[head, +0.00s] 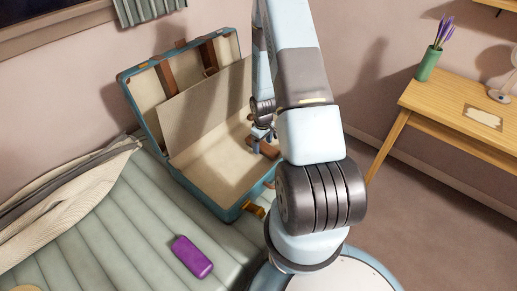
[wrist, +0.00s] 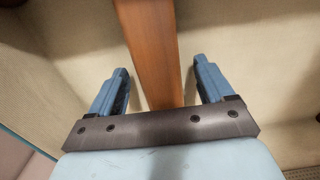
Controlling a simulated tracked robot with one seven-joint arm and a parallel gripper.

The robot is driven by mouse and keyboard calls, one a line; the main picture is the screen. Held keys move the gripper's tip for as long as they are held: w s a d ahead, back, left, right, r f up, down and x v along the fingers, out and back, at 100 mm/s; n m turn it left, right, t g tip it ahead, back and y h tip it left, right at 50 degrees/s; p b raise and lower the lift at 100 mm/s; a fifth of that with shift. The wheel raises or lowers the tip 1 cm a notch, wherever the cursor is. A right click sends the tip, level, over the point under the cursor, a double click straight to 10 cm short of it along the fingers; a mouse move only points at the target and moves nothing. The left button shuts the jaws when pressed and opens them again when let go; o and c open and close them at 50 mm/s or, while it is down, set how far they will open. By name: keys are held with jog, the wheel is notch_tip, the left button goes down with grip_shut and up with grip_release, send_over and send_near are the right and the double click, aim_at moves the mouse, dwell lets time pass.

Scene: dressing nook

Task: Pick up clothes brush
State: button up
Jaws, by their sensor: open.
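A brown wooden piece that looks like the clothes brush (head: 265,150) lies inside the open suitcase, near its right side. In the wrist view this brown wooden bar (wrist: 150,50) runs from the top edge down between the fingers. My gripper (wrist: 161,72) is open, with one finger on each side of the bar and a visible gap on both sides. The head view shows my gripper (head: 262,133) low over the suitcase, right at the brown piece. The bar's lower end is hidden behind the gripper's palm, and no bristles show.
The blue suitcase (head: 226,213) stands open on a green padded bench (head: 120,225), its lid up behind. A purple case (head: 192,257) lies on the bench. A striped cloth (head: 60,205) is at left. A wooden desk (head: 440,109) with a green vase (head: 429,65) stands at right.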

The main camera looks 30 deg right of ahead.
jog(key=shift+f, duration=0.75)
jog(key=c, duration=1.1)
jog(key=shift+o, duration=0.2)
